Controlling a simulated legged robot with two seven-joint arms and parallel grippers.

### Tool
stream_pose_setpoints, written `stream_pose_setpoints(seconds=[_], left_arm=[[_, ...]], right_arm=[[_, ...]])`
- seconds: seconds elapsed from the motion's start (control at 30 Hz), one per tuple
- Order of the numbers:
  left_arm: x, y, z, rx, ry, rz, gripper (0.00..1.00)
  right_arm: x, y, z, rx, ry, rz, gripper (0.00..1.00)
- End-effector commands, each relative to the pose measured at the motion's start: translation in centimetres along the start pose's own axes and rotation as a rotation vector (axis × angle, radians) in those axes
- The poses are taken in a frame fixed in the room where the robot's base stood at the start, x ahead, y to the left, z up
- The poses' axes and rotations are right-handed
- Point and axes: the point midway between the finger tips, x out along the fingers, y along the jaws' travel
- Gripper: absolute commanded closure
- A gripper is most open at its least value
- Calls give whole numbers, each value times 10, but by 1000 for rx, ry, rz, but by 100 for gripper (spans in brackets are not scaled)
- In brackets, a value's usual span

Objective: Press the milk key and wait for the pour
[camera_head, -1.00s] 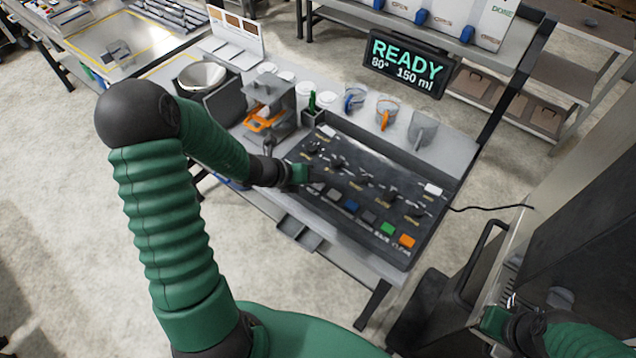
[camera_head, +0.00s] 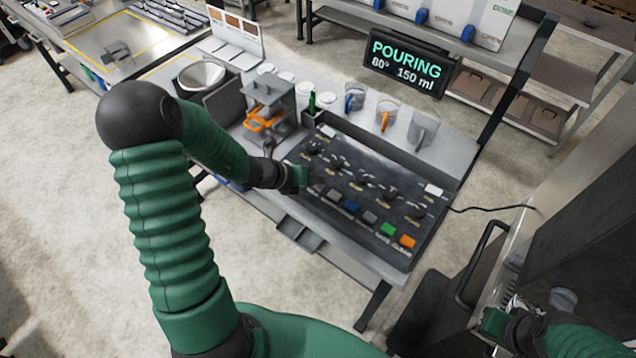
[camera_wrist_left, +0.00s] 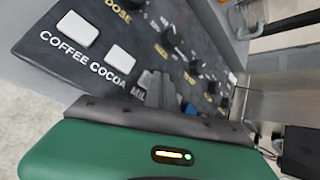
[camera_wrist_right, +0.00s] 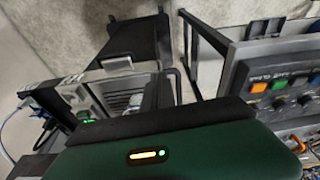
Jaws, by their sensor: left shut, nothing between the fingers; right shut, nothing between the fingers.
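The dark control panel (camera_head: 345,160) lies on the table with knobs and a row of keys. My left gripper (camera_head: 306,178) is shut and empty at the panel's left end, its fingers over the key row. In the left wrist view, the white coffee key (camera_wrist_left: 77,28) and cocoa key (camera_wrist_left: 120,55) are clear. The label beside them starts with "MI", and my shut fingers (camera_wrist_left: 160,90) cover its key, so contact is hidden. The display (camera_head: 407,62) reads "POURING 80° 150 ml". My right gripper (camera_head: 492,320) is shut at the lower right.
A clear cup (camera_head: 562,298) stands by the dark machine (camera_head: 590,220) at the right.

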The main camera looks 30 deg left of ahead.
Motion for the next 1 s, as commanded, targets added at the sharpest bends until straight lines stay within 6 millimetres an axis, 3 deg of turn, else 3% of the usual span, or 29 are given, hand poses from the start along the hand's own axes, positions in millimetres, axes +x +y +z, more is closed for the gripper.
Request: stream_pose_setpoints(seconds=[0.23, 0.63, 1.0], left_arm=[[-12, -8, 8, 0, 0, 0, 100], [-14, -10, 10, 0, 0, 0, 100], [-41, -30, 30, 0, -1, 0, 100]], right_arm=[[-16, 0, -4, 0, 0, 0, 100], [-19, 0, -4, 0, 0, 0, 100], [-54, 0, -13, 0, 0, 0, 100]])
